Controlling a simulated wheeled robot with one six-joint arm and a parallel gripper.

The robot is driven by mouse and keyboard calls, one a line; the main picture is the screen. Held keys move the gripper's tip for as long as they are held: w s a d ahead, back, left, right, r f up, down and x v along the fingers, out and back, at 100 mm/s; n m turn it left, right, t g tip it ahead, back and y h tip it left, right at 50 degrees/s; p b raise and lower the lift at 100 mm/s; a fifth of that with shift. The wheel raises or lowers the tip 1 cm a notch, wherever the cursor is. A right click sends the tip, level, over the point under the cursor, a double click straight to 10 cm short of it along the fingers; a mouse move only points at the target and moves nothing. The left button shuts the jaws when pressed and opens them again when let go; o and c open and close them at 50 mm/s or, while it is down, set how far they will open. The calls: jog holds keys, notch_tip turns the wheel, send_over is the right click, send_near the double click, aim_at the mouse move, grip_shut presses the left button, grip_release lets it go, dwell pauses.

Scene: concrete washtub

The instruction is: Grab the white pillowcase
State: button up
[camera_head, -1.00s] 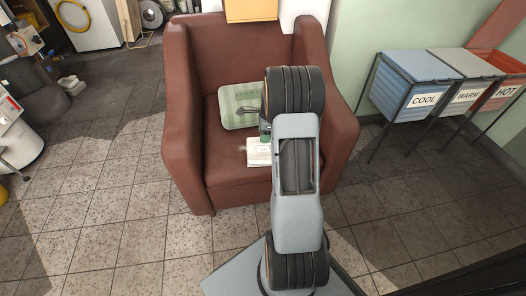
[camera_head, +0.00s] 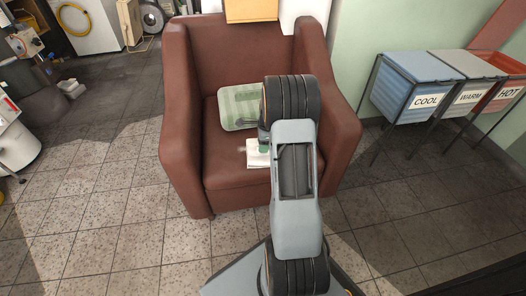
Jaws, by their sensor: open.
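A small white folded cloth (camera_head: 257,160), which looks like the pillowcase, lies on the seat of a brown armchair (camera_head: 183,130) near the front. My arm comes from below and covers the seat's right part. My gripper (camera_head: 246,149) is small and partly hidden by my wrist. It is open, over or at the back edge of the white cloth. I cannot tell whether it touches the cloth. A pale green patterned cushion (camera_head: 236,104) lies behind it on the seat.
The armchair's armrests rise on both sides of the seat. Blue COOL (camera_head: 405,88), grey WARM (camera_head: 462,92) and red HOT (camera_head: 503,97) bins stand at right. A white washing machine (camera_head: 85,22) is at back left. The tiled floor at front left is clear.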

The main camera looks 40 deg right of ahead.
jog(key=shift+f, duration=0.2)
dwell(0.3)
grip_shut()
